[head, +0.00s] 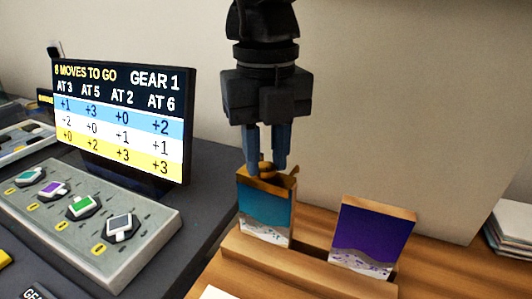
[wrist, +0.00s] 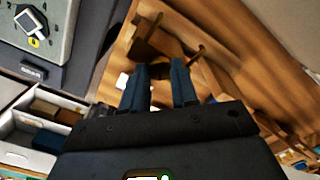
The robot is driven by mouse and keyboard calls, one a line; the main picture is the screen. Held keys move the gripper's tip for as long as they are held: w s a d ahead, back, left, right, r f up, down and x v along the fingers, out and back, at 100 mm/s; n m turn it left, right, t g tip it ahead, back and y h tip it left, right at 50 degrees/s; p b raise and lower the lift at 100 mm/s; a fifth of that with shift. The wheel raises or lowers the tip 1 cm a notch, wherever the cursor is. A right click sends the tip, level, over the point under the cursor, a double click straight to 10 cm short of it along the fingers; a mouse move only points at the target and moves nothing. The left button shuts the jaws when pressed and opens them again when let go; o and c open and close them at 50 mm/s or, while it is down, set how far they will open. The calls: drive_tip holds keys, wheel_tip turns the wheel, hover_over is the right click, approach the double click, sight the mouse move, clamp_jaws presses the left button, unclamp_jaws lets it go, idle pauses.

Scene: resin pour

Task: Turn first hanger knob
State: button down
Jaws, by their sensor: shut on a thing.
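My gripper (head: 267,166) points straight down at the top of the teal-and-grey picture block (head: 265,214), with its two blue fingers on either side of a small wooden knob (head: 266,168). The jaws are shut on this knob. In the wrist view the fingers (wrist: 158,66) reach toward the block's wooden top, and the knob between them is dark and hard to make out. The block stands upright in the wooden rack (head: 262,253) on the left. A second, purple-and-grey block (head: 368,240) stands apart from it on the right.
Stacked sheets (head: 513,225) lie at the far right. The wooden tabletop (head: 440,265) right of the rack is clear.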

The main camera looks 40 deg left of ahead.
sight(265, 165)
drive_tip(key=m+b, duration=0.1)
drive_tip(key=m, duration=0.3)
drive_tip(key=shift+m, duration=0.8)
idle(0.5)
drive_tip(key=c, duration=0.8)
unclamp_jaws()
drive_tip(key=shift+c, duration=0.2)
drive_tip(key=shift+r, duration=0.15)
wheel_tip(265, 165, up, 8)
drive_tip(key=shift+f+p, duration=0.25)
drive_tip(key=shift+p, duration=0.05)
drive_tip(key=shift+s, duration=0.1)
